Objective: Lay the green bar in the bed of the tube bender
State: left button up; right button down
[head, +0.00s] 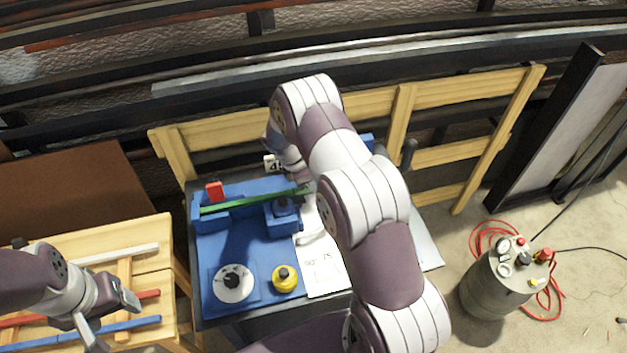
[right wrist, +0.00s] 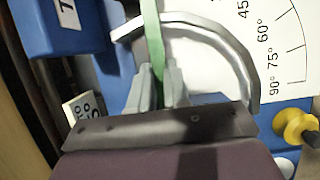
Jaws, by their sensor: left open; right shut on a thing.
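The green bar (head: 245,203) lies lengthwise along the blue tube bender (head: 240,190), over its bed; whether it touches the bed I cannot tell. The bender has a red block (head: 214,191) at its left end. My right gripper (right wrist: 163,90) is shut on the green bar (right wrist: 153,38), close to the bender's grey curved piece (right wrist: 245,60) in the right wrist view. My left gripper (head: 114,317) is open and empty above the wooden table on the left.
The wooden table (head: 150,240) carries a white bar (head: 115,255), red bar (head: 150,294) and blue bar (head: 140,324). A grey canister (head: 500,280) with red hose stands right.

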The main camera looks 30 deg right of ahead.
jog(key=shift+d+f, duration=0.15)
jog(key=shift+f, duration=0.25)
jog(key=c, duration=1.1)
grip_release()
jog(key=shift+r, duration=0.1)
jog(key=s+b+v, duration=0.1)
jog(key=v, duration=1.2)
jog(key=s+a+r+m+t+y, duration=0.1)
jog(key=s+a+r+m+y, duration=0.1)
jog(key=s+m, duration=0.5)
jog(key=s+a+r+m+t+y, duration=0.1)
jog(key=s+a+r+m, duration=0.3)
jog(key=s+m, duration=0.4)
jog(key=s+a+y, duration=0.1)
jog(key=s, duration=0.4)
jog(key=shift+a, duration=0.15)
